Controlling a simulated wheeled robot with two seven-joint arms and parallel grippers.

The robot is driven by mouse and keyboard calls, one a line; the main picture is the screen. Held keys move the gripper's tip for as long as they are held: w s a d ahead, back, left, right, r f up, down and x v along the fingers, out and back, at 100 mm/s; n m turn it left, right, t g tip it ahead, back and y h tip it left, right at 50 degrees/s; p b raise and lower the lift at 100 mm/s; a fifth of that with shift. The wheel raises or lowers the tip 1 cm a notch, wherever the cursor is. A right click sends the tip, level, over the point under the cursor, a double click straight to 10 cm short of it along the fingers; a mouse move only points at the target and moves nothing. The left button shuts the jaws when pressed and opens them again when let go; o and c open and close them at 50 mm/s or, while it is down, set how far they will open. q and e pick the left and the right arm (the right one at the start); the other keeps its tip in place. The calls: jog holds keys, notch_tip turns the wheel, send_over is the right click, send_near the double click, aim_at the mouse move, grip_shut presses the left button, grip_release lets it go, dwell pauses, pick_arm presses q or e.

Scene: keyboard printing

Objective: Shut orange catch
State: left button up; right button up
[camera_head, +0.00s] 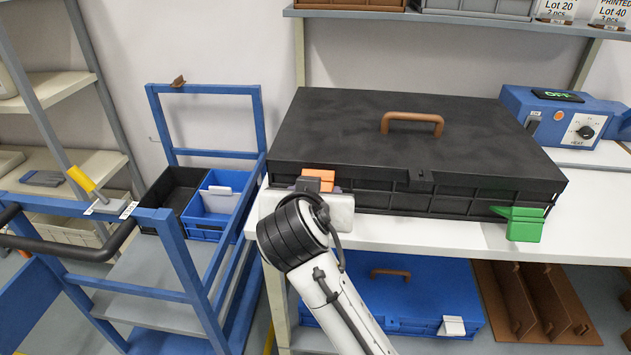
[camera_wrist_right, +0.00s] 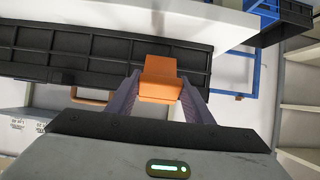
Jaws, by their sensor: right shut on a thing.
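The orange catch (camera_head: 318,177) is on the front left of a closed black case (camera_head: 420,150) lying on a white table. My right gripper (camera_head: 312,186) is at the catch, its arm reaching up from below. In the right wrist view the orange catch (camera_wrist_right: 160,80) sits between the two purple-grey fingers of the right gripper (camera_wrist_right: 158,92), which are shut on it. The catch lies close against the ribbed front wall of the case (camera_wrist_right: 60,55). Whether it is fully latched cannot be told. A green catch (camera_head: 522,223) at the front right hangs swung out. My left gripper is not in view.
A blue control box (camera_head: 565,115) with a dial stands right of the case. A blue trolley (camera_head: 215,155) with bins stands close on the left. A blue case (camera_head: 400,290) and brown racks (camera_head: 535,300) lie on the shelf below.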

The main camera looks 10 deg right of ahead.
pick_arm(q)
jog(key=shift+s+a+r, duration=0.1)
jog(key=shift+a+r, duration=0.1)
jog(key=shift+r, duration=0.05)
pick_arm(e)
jog(key=shift+w+r, duration=0.15)
jog(key=shift+r, duration=0.4)
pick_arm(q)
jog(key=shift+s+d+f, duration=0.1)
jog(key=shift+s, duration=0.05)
pick_arm(e)
jog(key=shift+w+d, duration=0.1)
jog(key=o, duration=1.5)
jog(key=shift+f, duration=0.15)
